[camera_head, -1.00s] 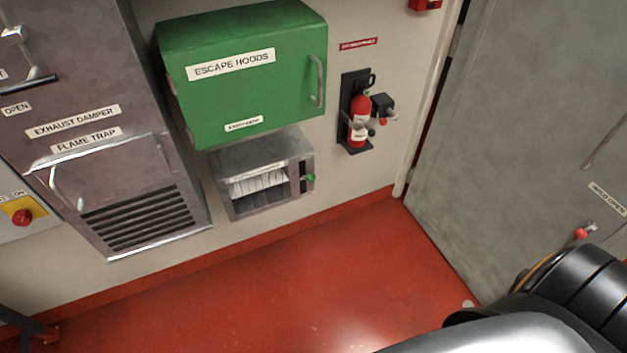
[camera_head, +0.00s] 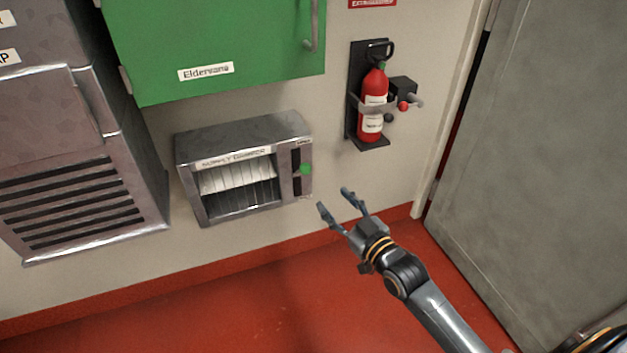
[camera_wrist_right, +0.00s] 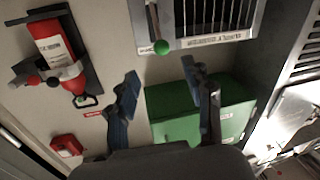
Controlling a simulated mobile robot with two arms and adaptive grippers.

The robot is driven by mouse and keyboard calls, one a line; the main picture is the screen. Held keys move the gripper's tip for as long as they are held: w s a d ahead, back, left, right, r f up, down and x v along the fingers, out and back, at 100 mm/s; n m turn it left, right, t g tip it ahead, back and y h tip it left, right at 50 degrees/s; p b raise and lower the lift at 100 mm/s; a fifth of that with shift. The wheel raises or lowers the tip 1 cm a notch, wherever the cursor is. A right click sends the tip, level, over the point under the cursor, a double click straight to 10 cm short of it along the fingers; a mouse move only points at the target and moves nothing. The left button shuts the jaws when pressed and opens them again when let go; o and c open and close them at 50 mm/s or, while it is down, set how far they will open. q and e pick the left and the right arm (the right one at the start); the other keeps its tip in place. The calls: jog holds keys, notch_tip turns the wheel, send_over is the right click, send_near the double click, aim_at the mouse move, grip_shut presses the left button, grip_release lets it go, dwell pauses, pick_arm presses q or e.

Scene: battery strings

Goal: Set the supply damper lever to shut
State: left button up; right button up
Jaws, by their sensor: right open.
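The supply damper (camera_head: 243,167) is a grey metal box with a slatted opening, low on the wall in the head view. Its lever ends in a green knob (camera_head: 306,169) at the box's right side, between two dark slots. In the right wrist view the green knob (camera_wrist_right: 161,47) shows at the end of a short rod, near the upper middle. My right gripper (camera_head: 333,198) is open and empty, a little right of and below the knob and apart from it. In the wrist view its fingers (camera_wrist_right: 160,85) stand spread below the knob. My left gripper is out of view.
A red extinguisher (camera_head: 373,103) hangs in a bracket on the wall right of the damper. The green cabinet (camera_head: 215,50) juts out above the damper. A louvred metal housing (camera_head: 80,200) stands at left. A grey door (camera_head: 530,150) is at right. Red floor lies below.

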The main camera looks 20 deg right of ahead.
aim_at(309, 172)
jog(key=x, duration=0.4)
jog(key=b+x, duration=0.1)
jog(key=x, duration=0.3)
jog(key=b+x, duration=0.1)
jog(key=x, duration=0.3)
jog(key=shift+w+a+r, duration=0.15)
jog(key=shift+w+r, duration=0.25)
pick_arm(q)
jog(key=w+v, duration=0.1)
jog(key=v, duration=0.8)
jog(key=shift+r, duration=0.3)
pick_arm(e)
jog(key=shift+w+a, duration=0.15)
jog(key=shift+w, duration=0.35)
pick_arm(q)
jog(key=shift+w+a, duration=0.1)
pick_arm(e)
grip_shut()
